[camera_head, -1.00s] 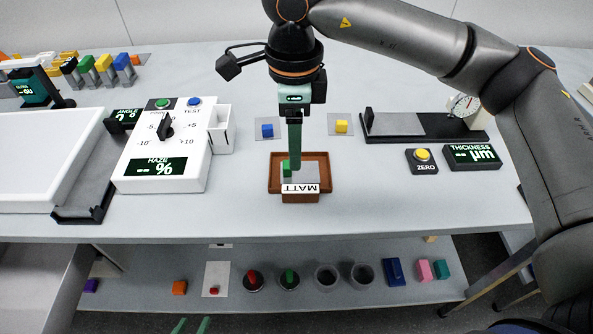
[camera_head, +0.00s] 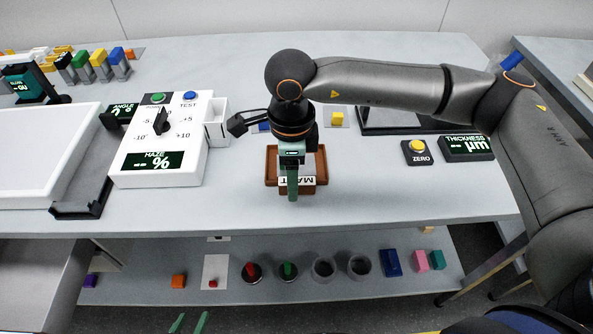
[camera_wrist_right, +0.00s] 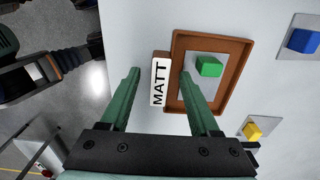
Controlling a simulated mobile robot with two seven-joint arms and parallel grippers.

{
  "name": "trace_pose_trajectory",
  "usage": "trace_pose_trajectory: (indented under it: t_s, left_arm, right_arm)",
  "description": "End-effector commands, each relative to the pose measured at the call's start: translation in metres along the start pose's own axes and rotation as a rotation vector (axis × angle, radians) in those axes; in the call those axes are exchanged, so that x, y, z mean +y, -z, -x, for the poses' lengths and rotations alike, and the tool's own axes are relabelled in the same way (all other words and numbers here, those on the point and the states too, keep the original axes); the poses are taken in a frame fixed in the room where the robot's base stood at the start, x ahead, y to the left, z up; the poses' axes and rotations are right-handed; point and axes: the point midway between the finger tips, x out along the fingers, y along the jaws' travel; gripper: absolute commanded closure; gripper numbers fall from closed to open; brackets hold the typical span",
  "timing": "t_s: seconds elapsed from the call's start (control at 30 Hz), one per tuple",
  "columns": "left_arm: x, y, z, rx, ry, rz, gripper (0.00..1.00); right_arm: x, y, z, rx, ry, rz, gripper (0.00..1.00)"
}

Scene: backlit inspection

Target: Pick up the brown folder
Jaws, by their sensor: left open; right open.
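The only brown thing like a folder is a shallow brown tray (camera_head: 271,168) on the table, with a white MATT label on its front edge; it also shows in the right wrist view (camera_wrist_right: 222,38). A green block (camera_wrist_right: 209,66) sits on a grey plate inside it. My right gripper (camera_head: 291,190) is over the front edge, open and empty. In the right wrist view its fingers (camera_wrist_right: 160,78) lie on either side of the label; contact is not clear. The right hand hides the block in the head view. My left gripper (camera_head: 189,324) is open at the bottom edge, only its tips showing.
A white haze box (camera_head: 160,150) stands left of the tray. A yellow block (camera_head: 337,118) and a blue block (camera_wrist_right: 303,41) lie behind it. A ZERO button (camera_head: 419,152) and thickness display (camera_head: 467,148) are to the right. The table front is clear.

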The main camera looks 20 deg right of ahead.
Motion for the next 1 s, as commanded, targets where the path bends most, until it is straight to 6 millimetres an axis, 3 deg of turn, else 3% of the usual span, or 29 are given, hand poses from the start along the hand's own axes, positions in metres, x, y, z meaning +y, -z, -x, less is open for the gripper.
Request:
trace_pose_trajectory:
  t_s: [0.07, 0.6, 1.0]
  left_arm:
    - [-0.0003, 0.0001, -0.0001, 0.0, 0.001, 0.0, 0.5]
    - [-0.0004, -0.0004, -0.0001, -0.003, 0.001, 0.0, 0.5]
    - [-0.0001, -0.0003, -0.0001, -0.003, 0.0, 0.0, 0.5]
  right_arm:
    - [-0.0001, 0.0, 0.0002, 0.0, 0.0, 0.0, 0.4]
    - [-0.0001, -0.0002, 0.0007, -0.001, 0.0, 0.0, 1.0]
    - [-0.0002, -0.0004, 0.001, -0.001, 0.001, 0.0, 1.0]
